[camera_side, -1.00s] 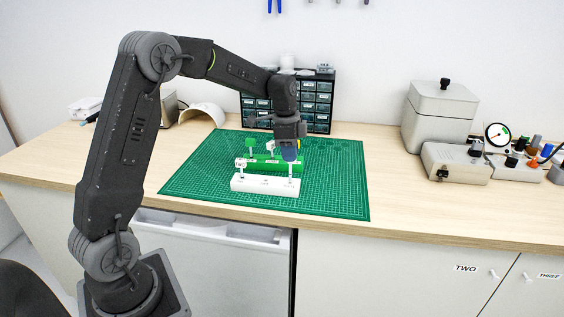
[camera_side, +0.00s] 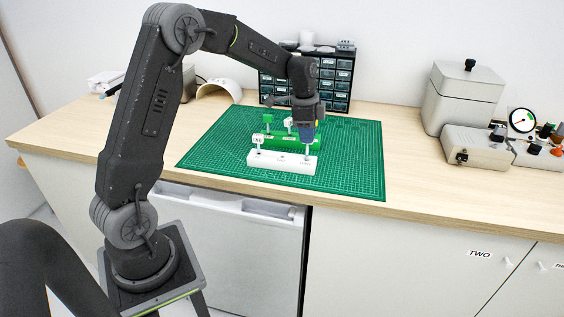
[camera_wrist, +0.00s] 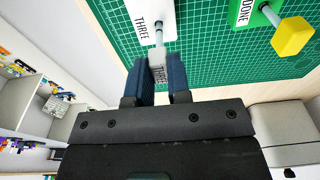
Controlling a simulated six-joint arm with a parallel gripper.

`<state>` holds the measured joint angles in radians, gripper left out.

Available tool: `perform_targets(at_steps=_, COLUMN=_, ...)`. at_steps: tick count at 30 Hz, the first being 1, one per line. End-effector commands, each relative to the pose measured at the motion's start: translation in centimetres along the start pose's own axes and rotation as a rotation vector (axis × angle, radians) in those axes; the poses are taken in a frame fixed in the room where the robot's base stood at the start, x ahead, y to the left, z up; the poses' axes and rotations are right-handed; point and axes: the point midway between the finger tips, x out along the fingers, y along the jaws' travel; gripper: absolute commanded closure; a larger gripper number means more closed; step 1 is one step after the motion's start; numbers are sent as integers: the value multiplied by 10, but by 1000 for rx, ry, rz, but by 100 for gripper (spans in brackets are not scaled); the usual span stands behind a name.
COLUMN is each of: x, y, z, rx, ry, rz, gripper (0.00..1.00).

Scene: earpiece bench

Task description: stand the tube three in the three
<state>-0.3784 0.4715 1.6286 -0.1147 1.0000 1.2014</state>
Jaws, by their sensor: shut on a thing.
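My gripper (camera_wrist: 158,72) has its two blue fingers shut on a small grey-headed piece, the tube (camera_wrist: 158,58), whose thin stem runs to the white block (camera_wrist: 165,10). The block's label reads THREE at that end. In the side view my gripper (camera_side: 307,133) is over the right end of the white block (camera_side: 270,163), and a thin stem shows between them. The stem's foot meets the block's top; I cannot tell how deep it sits. The tube's own marking is too small to read.
A tagged piece (camera_side: 257,139) stands at the white block's left end, and a green cube (camera_side: 240,117) stands behind. The green mat (camera_side: 355,165) is clear at right.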

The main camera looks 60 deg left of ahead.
Motion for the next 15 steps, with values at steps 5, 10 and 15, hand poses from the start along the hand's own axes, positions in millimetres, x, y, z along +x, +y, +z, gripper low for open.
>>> perform_targets(at_steps=5, x=4, y=0, z=0, rx=0, ry=0, rz=1, gripper=100)
perform_targets(at_steps=10, x=7, y=0, z=1, rx=0, ry=0, rz=1, gripper=100)
perform_targets(at_steps=15, x=11, y=0, z=1, rx=0, ry=0, rz=0, gripper=100)
